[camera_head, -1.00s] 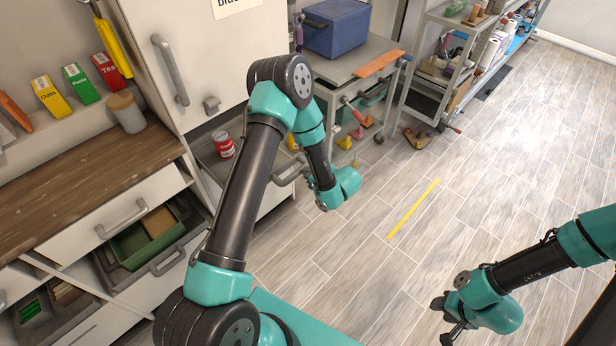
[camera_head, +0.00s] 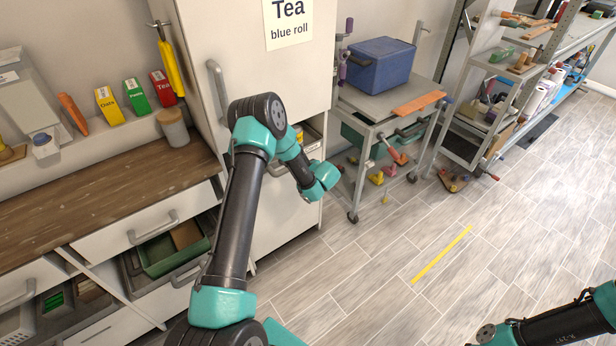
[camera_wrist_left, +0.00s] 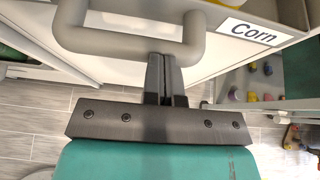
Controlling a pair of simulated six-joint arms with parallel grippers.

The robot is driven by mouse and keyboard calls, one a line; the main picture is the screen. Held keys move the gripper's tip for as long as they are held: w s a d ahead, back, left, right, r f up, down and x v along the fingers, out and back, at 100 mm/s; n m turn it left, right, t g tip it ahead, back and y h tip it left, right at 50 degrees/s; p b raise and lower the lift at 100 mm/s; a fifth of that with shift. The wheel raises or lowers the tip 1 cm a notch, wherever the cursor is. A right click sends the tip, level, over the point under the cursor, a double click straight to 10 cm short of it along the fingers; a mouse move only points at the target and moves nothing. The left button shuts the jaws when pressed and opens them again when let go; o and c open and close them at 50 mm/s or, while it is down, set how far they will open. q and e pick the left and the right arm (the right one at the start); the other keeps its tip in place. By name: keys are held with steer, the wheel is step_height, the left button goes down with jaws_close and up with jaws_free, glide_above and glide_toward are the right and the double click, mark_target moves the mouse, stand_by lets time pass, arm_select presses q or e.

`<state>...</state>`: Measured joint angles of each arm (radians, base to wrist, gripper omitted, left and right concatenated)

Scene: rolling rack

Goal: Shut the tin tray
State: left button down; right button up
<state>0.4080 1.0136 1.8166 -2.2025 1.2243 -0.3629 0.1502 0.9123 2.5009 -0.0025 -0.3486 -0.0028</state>
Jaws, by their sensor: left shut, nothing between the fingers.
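The tin tray (camera_head: 314,142) is a grey pull-out tray in the tall white cabinet, standing partly out. A yellow tin (camera_head: 298,133) shows in it; my left arm hides much of the rest. In the left wrist view, the tray's thick grey handle (camera_wrist_left: 130,47) and the "Corn" label (camera_wrist_left: 252,33) are close ahead. My left gripper (camera_wrist_left: 166,62) is shut and empty, its tips at the handle's outer bar; I cannot tell whether they touch. In the head view, the gripper is mostly hidden by my wrist. My right gripper is below the frame.
A metal cart (camera_head: 375,105) with a blue box (camera_head: 377,62) stands right of the cabinet. A wooden counter (camera_head: 105,190) is at left, with an open drawer holding a green bin (camera_head: 165,255) below. The floor at right is clear around a yellow strip (camera_head: 442,254).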

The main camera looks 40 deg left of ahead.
arm_select(q)
steer(key=shift+w+a, duration=0.1)
steer(key=shift+a, duration=0.25)
steer(key=f+v, duration=0.1)
steer(key=v, duration=1.3)
steer(key=shift+d, duration=0.15)
steer(key=shift+f, duration=0.1)
